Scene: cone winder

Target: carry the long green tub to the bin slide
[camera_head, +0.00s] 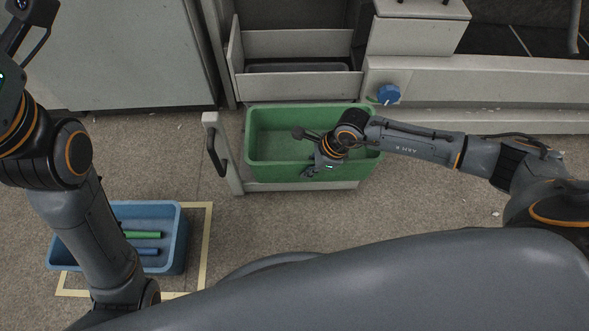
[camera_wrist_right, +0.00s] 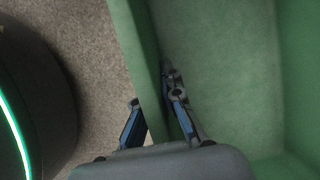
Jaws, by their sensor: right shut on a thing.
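The long green tub (camera_head: 262,168) is at the middle of the head view and looks empty. It is at the pulled-out grey bin slide (camera_head: 236,186), whose pale edge shows under and beside it; I cannot tell whether it rests fully on it. My right gripper (camera_head: 318,168) is shut on the tub's near wall, right of its middle. In the right wrist view the fingers (camera_wrist_right: 155,112) straddle the green wall (camera_wrist_right: 146,70), one inside and one outside. My left arm rises at the left, and its fingers are not visible.
A black handle (camera_head: 216,152) is on the slide's left end. An open grey compartment (camera_head: 295,45) is behind the tub, with a blue knob (camera_head: 389,94) to its right. A blue tub (camera_head: 177,240) with green and blue pieces stands on the floor within yellow tape (camera_head: 205,245).

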